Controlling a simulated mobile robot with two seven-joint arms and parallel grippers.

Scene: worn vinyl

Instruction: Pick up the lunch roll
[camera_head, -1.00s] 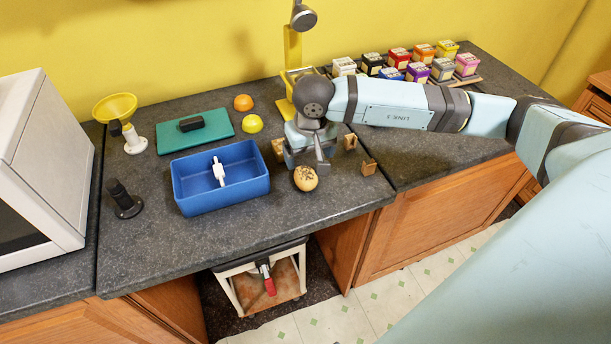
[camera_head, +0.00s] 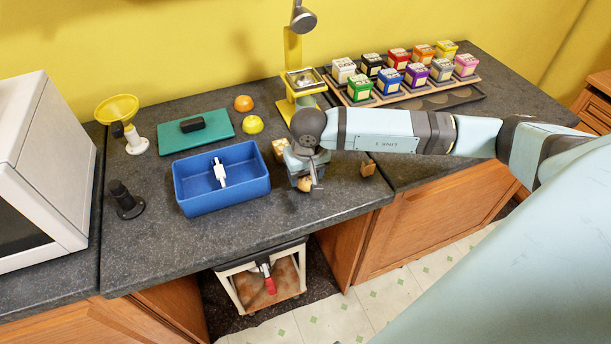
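The lunch roll (camera_head: 304,184), a small round golden-brown bun, sits on the dark grey counter (camera_head: 250,222) just right of the blue bin. My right gripper (camera_head: 311,183) points down directly over it and hides most of it. One finger shows in front of the roll. The other finger is hidden, so I cannot tell whether the gripper is open or closed on the roll. My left gripper is out of view.
A blue bin (camera_head: 188,203) holds a white item (camera_head: 219,172). Small brown blocks (camera_head: 368,168) stand near the gripper. A yellow-framed stand (camera_head: 292,62) rises behind it. Several coloured boxes (camera_head: 388,80) stand at the back right. The front counter edge is close.

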